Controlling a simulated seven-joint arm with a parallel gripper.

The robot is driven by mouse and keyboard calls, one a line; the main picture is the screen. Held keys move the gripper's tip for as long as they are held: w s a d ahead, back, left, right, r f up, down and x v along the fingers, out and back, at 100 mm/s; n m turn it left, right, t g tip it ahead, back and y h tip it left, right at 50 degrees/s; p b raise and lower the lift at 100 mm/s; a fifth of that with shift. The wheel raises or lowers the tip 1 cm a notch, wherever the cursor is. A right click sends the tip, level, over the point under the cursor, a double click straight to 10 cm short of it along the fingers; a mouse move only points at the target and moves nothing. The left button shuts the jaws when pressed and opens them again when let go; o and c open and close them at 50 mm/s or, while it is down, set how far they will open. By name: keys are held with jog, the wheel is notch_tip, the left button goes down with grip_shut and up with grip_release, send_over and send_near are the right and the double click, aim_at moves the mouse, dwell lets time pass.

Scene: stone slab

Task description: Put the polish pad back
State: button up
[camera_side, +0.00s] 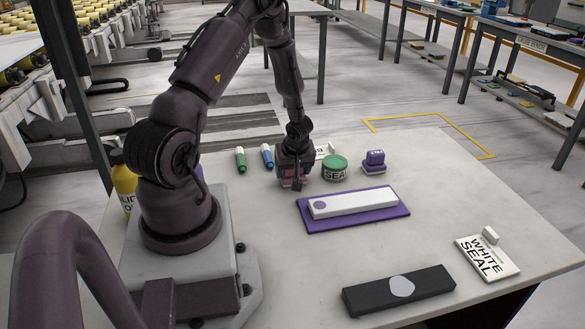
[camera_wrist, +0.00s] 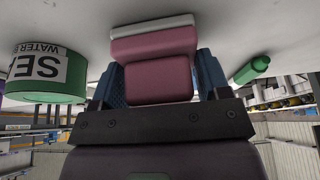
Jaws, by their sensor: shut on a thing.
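My gripper (camera_side: 294,181) points down at the back of the slab, between a blue marker and a green tin. In the wrist view my gripper (camera_wrist: 160,78) has its two blue fingers on either side of a pink block with a pale face, which I take for the polish pad (camera_wrist: 152,45). It is shut on this pad. The pad shows as a pink patch under the gripper in the side view (camera_side: 288,184), low over the slab or touching it; I cannot tell which. The fingers hide part of it.
The green SEAL tin (camera_side: 334,172) is close right of the gripper, a purple stamp (camera_side: 374,162) beyond. In front are a white bar (camera_side: 365,200) on a purple mat (camera_side: 312,224), a black bar (camera_side: 365,298) and a WHITE SEAL card (camera_side: 487,258).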

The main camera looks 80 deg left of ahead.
jog(key=o, duration=1)
jog(key=shift+c, duration=0.2)
jog(key=v, duration=1.2)
jog(key=w+d+r+m+t+h, duration=0.1)
jog(key=w+d+r+m+t, duration=0.3)
jog(key=w+d+r, duration=0.3)
jog(key=w+d+r+m+t+h, duration=0.1)
jog(key=w+d+r+m+t, duration=0.4)
jog(key=r, duration=0.4)
jog(key=s+d+r+m+h, duration=0.2)
jog(key=d+r, duration=0.1)
jog(key=d, duration=0.3)
jog(key=s+d+r+m+h, duration=0.2)
jog(key=s+d+m, duration=0.1)
jog(key=d, duration=0.2)
jog(key=s+d+r+m+g+y, duration=0.1)
jog(key=s+d+m+g, duration=0.1)
jog(key=s, duration=1)
jog(key=shift+s+d+r+m+g, duration=0.25)
jog(key=shift+m+g, duration=0.45)
jog(key=shift+m, duration=0.3)
